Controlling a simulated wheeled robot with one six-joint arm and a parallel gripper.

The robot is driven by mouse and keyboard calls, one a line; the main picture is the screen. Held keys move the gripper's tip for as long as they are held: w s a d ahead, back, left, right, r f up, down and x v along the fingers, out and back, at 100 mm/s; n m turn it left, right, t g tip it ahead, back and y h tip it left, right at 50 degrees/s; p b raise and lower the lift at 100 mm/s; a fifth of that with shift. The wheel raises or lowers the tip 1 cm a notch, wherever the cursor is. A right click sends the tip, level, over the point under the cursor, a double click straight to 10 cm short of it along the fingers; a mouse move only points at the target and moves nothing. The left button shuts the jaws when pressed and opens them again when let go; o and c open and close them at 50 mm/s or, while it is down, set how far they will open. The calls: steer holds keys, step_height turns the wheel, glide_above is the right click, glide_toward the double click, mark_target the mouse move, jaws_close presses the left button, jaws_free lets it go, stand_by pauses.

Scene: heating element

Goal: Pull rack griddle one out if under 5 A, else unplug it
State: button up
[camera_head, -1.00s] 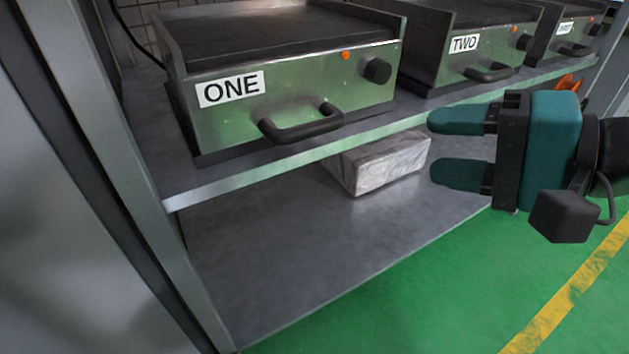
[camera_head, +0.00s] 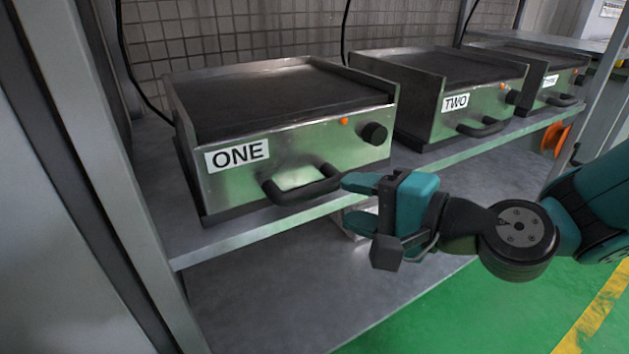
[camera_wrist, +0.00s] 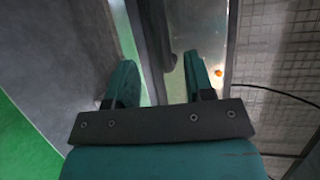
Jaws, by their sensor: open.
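Griddle one (camera_head: 325,165), a steel box with a dark top and an "ONE" label, sits on the upper shelf. Its front has a black handle (camera_head: 285,195), a black knob and an orange light, which also shows in the wrist view (camera_wrist: 218,72). My gripper (camera_head: 345,184) is at the right end of this handle. In the wrist view, dark bar-like parts, including what looks like the handle (camera_wrist: 168,55), lie between the open fingers; contact cannot be told. A black cable (camera_head: 128,65) runs behind griddle one at the left. Its plug and any current reading are not visible.
Griddle two (camera_head: 430,118) and a third griddle (camera_head: 548,92) stand to the right on the same shelf (camera_head: 235,235). A wrapped block (camera_head: 360,222) is on the lower shelf, partly hidden. A grey post (camera_head: 110,150) stands at the left. An orange object (camera_head: 553,138) is at the right.

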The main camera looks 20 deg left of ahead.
mark_target(321, 193)
steer(key=x, duration=0.7)
steer(key=shift+a+p, duration=0.2)
steer(key=shift+p, duration=0.1)
jaws_close()
